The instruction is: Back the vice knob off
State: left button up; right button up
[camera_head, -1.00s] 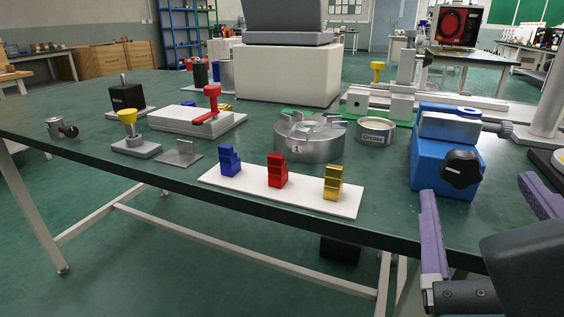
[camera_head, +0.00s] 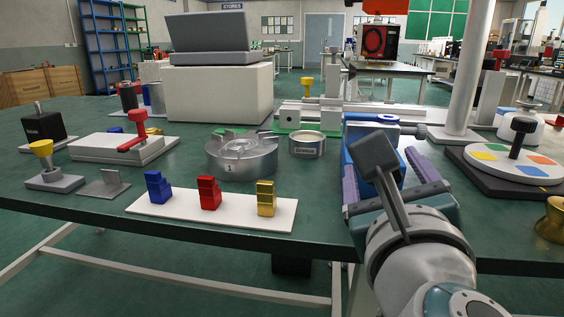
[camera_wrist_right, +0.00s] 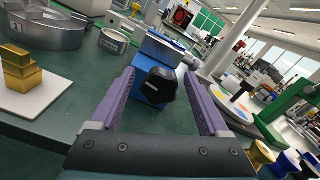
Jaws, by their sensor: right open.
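The blue vice (camera_head: 357,134) stands near the table's front edge, largely hidden behind my right arm in the head view. In the right wrist view the vice (camera_wrist_right: 166,60) shows its black knob (camera_wrist_right: 160,86) facing me. My right gripper (camera_head: 388,168) has purple fingers and is open and empty. In the right wrist view its fingers (camera_wrist_right: 160,92) stand wide apart on either side of the knob's line. The knob appears between and beyond them; I see no contact. In the head view the knob is hidden by the gripper. My left gripper is not in view.
A white board (camera_head: 216,222) with blue, red and gold stepped blocks lies left of the vice. A metal chuck (camera_head: 241,155) and a round tin (camera_head: 307,146) stand behind it. A disc with coloured patches (camera_head: 514,163) and a pale column (camera_head: 469,80) are to the right.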

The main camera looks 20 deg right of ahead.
grip_shut()
dwell(0.5)
jog(key=shift+r, duration=0.1)
jog(key=shift+n+p, duration=0.5)
jog(key=shift+p, duration=0.1)
jog(key=n+p, duration=0.2)
jog(key=n, duration=0.1)
jog(key=shift+r+p, duration=0.1)
jog(key=shift+p, duration=0.25)
jog(key=n+p, duration=0.2)
jog(key=n, duration=0.1)
jog(key=shift+a, duration=0.1)
jog(key=shift+f+n+p, duration=0.2)
jog(key=shift+n+p, duration=0.5)
jog(key=shift+n, duration=0.5)
